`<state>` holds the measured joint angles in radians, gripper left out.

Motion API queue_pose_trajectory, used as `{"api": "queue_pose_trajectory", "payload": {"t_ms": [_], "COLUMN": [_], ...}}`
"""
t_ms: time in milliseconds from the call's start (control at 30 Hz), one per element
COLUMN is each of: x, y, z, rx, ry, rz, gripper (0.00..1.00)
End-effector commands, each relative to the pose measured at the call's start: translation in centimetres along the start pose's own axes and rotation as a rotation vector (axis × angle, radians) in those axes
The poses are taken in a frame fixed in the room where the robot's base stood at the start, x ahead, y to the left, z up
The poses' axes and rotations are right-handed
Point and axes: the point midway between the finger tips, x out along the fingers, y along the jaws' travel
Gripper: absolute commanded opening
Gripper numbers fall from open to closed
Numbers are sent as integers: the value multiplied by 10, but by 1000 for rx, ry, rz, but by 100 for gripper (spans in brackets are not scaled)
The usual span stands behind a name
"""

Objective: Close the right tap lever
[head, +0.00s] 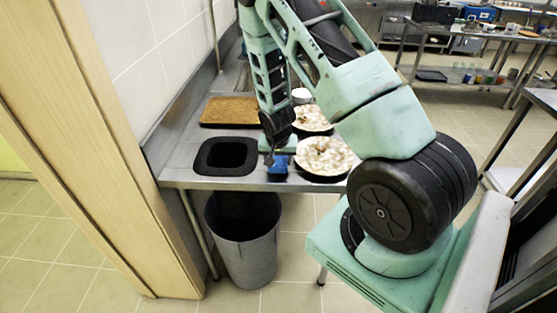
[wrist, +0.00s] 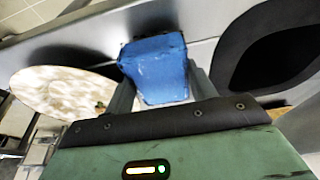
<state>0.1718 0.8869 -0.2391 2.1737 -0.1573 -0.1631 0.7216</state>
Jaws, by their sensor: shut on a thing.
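No tap or tap lever can be made out in either view. My gripper (head: 278,157) is low over the front part of a steel counter (head: 190,178), between a black-rimmed opening and a plate. It is shut on a blue block (head: 279,167), sponge-like in look. In the wrist view, the blue block (wrist: 154,68) sits between my two grey fingers. Whether the block touches the counter I cannot tell. My arm hides part of the counter behind it.
The black-rimmed opening (head: 225,157) is left of my gripper, above a grey bin (head: 243,245) on the floor. Plates with food remains (head: 325,157) (head: 312,119) are to the right. A brown board (head: 231,111) lies behind. A wooden-edged wall (head: 85,120) bounds the left.

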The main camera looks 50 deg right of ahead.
Motion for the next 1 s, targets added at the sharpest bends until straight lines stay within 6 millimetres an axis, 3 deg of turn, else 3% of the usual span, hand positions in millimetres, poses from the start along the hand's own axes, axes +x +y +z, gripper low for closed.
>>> {"api": "queue_pose_trajectory", "payload": {"t_ms": [133, 533, 567, 600, 633, 1000], "x": [11, 17, 16, 15, 15, 10], "y": [0, 0, 0, 0, 0, 0], "z": [4, 5, 5, 5, 5, 3], "rx": [0, 0, 0, 0, 0, 0], "ry": [0, 0, 1, 0, 0, 1], "rz": [0, -1, -1, -1, 0, -1], "gripper": [38, 38, 61, 72, 78, 78]}}
